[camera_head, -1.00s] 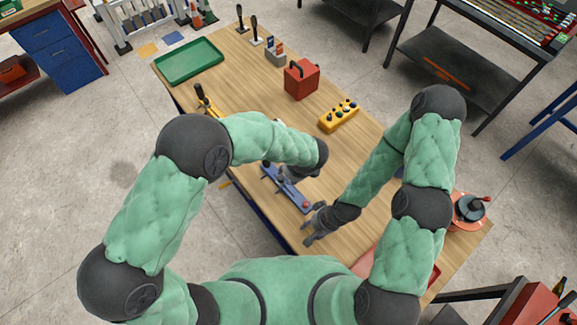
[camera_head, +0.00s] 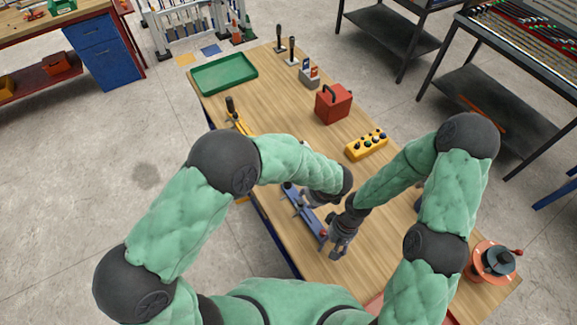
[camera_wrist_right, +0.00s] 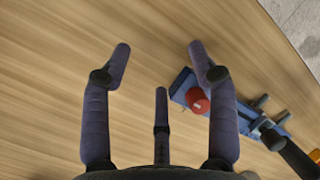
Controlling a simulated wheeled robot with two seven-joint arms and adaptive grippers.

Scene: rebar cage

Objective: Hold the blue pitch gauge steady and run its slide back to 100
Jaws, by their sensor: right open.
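The blue pitch gauge (camera_head: 312,224) lies on the wooden table, a long blue bar with a red knob (camera_head: 323,235) at its near end. In the right wrist view the gauge (camera_wrist_right: 180,84) is at the right, its red knob (camera_wrist_right: 197,102) partly behind a finger. My left gripper (camera_head: 305,203) is over the gauge's middle; its fingers are largely hidden by my arm, so its grip is unclear. My right gripper (camera_head: 337,247) is open and empty, just right of the knob end. Its spread fingers (camera_wrist_right: 160,62) show over bare wood. I cannot read the scale.
A yellow button box (camera_head: 366,145), a red box (camera_head: 333,103) and a green tray (camera_head: 224,73) stand farther up the table. An orange and black device (camera_head: 492,262) is at the right edge. Bare wood lies right of the gauge.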

